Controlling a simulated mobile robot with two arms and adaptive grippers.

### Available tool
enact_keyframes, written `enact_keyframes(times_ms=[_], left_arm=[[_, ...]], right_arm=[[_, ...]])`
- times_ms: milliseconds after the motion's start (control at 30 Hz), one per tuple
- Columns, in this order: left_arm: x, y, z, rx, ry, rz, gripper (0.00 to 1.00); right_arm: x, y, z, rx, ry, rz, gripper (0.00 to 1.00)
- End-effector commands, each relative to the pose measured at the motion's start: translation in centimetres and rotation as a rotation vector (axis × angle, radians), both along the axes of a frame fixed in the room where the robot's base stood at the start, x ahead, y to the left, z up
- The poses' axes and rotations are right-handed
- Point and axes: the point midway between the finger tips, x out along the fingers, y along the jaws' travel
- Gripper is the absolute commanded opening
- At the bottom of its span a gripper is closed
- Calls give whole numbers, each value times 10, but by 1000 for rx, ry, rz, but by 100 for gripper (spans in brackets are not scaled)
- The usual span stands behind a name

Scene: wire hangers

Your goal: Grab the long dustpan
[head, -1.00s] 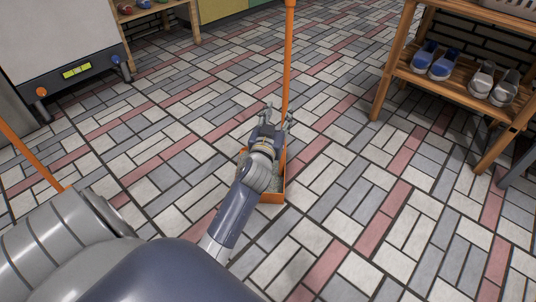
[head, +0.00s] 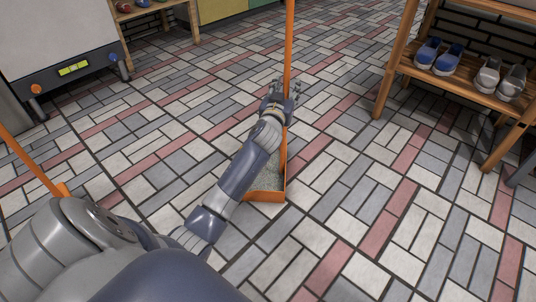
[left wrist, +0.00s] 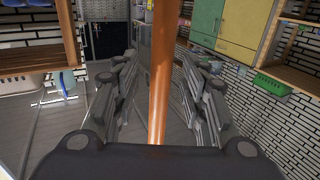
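The long dustpan has a tall orange handle (head: 289,40) standing upright. Its orange pan (head: 265,196) rests on the tiled floor, partly hidden behind my left forearm. My left gripper (head: 284,88) is at the handle, well above the pan. In the left wrist view, the handle (left wrist: 162,70) runs between the two spread fingers of my left gripper (left wrist: 158,85), with a visible gap on each side. The fingers are open and do not appear to touch the handle. My right gripper is not in view.
A wooden shoe rack (head: 470,85) with blue and grey shoes stands at the right. A white cabinet (head: 55,40) is at the upper left. Another orange stick (head: 28,158) slants at the left edge beside my arm. The tiled floor between is clear.

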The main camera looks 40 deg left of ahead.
Motion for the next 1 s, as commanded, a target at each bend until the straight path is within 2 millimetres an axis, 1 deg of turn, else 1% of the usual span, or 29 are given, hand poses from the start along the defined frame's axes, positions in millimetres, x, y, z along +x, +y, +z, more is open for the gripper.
enact_keyframes(times_ms=[167,200,267,300,367,567,600,1000], left_arm=[[0,0,1,0,0,0,40],[0,0,1,0,0,0,35],[0,0,1,0,0,0,22],[0,0,1,0,0,0,12],[0,0,1,0,0,0,0],[0,0,1,0,0,0,0],[0,0,5,5,-8,-1,0],[0,0,7,4,-6,-1,0]], right_arm=[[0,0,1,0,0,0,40],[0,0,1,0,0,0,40],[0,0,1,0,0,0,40],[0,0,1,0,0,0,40],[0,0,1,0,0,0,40],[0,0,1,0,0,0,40],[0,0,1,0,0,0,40],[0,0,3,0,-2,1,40]])
